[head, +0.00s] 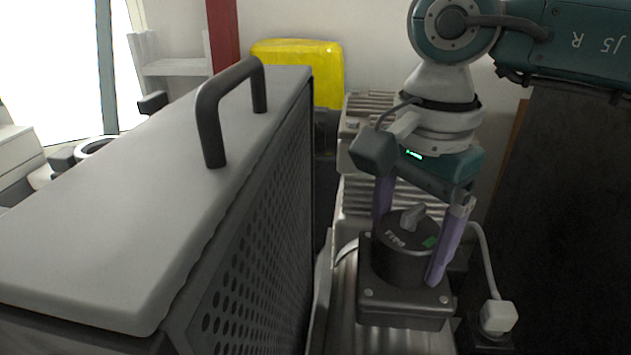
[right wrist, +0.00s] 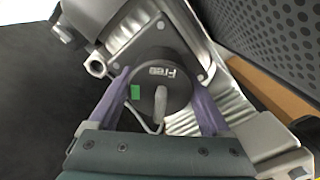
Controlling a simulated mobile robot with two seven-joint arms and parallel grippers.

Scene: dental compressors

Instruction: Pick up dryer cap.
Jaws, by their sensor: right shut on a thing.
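The dryer cap (head: 402,250) is a dark grey round cap with a light grey knob, the word "Free" and a green patch on top. It sits on a dark square flange with bolts, on the ribbed metal unit right of the centre in the head view. It also shows in the middle of the right wrist view (right wrist: 167,88). My right gripper (head: 408,245) comes down from above. Its two purple fingers are shut on the cap, one on each side. I cannot tell if the cap is clear of the flange. My left gripper is not in view.
A large grey cabinet (head: 130,190) with a dark handle (head: 213,110) and perforated side fills the left. Ribbed metal parts (head: 370,108) stand behind the cap. A yellow case (head: 300,65) is at the back. A grey hose with a connector (head: 498,316) hangs at the right.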

